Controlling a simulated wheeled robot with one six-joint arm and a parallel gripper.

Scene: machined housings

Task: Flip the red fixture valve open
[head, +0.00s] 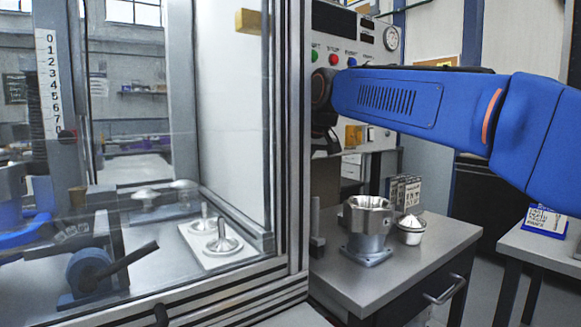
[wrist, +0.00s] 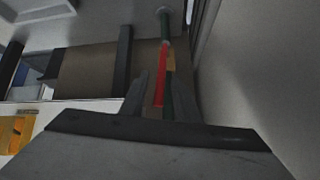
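The red valve lever (wrist: 161,77) shows in the wrist view as a narrow red bar running away from me, with a grey-green rod end (wrist: 164,22) beyond it. My gripper (wrist: 157,76) has its two dark fingers on either side of the red bar. A thin gap shows on the left, while the right finger looks very near or against the bar; contact is unclear. The gripper and the red lever are hidden there.
The glazed enclosure's post (head: 297,150) stands close beside my arm's end. A control panel (head: 350,45) with buttons and a gauge is behind the arm. A pale wall (wrist: 255,70) is at right in the wrist view.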

